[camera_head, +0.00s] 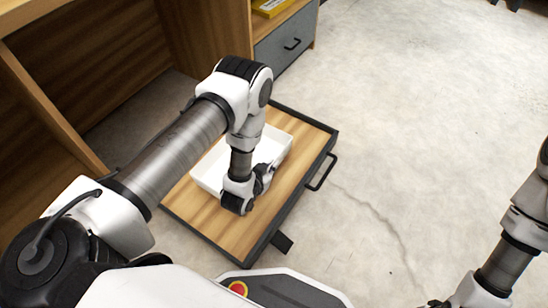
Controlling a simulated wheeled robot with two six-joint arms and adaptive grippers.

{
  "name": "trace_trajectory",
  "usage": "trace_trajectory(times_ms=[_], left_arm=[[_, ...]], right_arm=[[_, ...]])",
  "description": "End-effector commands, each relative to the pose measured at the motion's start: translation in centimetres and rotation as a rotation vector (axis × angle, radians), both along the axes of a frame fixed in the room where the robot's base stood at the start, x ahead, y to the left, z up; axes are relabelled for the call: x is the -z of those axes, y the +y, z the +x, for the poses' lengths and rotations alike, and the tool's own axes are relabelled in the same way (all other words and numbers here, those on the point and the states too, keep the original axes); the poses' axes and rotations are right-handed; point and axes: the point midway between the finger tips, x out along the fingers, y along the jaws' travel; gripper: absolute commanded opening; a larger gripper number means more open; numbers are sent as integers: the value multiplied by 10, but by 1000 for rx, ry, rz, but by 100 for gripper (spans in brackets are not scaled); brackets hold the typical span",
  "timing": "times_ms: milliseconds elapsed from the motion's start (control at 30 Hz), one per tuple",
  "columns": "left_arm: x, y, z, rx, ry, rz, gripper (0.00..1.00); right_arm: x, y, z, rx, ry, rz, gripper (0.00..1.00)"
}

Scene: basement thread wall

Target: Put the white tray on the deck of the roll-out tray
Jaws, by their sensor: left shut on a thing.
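The white tray (272,146) is at the wooden deck of the roll-out tray (221,233), over its middle part. I cannot tell whether it rests on the deck or hangs just above it. My left gripper (262,176) is at the tray's near right side and is shut on it. My left wrist and forearm hide part of the tray. The roll-out tray has a dark frame and a dark handle (322,172) on its right side. My right arm shows at the right edge, and its gripper fingers are not clear in view.
A wooden shelf unit (100,55) stands at the left and back. A grey drawer (287,46) with a handle is at the top, with a yellow item (270,7) above it. The concrete floor (420,120) to the right is clear.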

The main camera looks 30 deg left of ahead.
Motion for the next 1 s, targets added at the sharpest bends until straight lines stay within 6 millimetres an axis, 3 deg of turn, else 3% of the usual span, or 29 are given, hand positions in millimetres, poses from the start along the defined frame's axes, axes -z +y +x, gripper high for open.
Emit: trace_trajectory(times_ms=[33, 100, 233, 467, 767, 867, 1000], left_arm=[[7, 0, 18, 0, -9, 0, 0], [9, 1, 37, -1, -7, 0, 0], [8, 1, 59, 0, -2, 0, 0], [43, 1, 62, -1, 2, -1, 0], [42, 1, 62, -1, 1, -1, 0], [42, 1, 62, -1, 2, -1, 30], [42, 1, 62, -1, 1, -1, 31]], right_arm=[[15, 0, 0, 0, 0, 0, 77], [24, 0, 0, 0, 0, 0, 77], [31, 0, 1, 2, -1, 0, 77], [58, -1, 2, 7, -5, -1, 77], [56, -1, 2, 8, -7, -1, 77], [56, -1, 2, 8, -6, -1, 77], [56, -1, 2, 8, -6, -1, 77]])
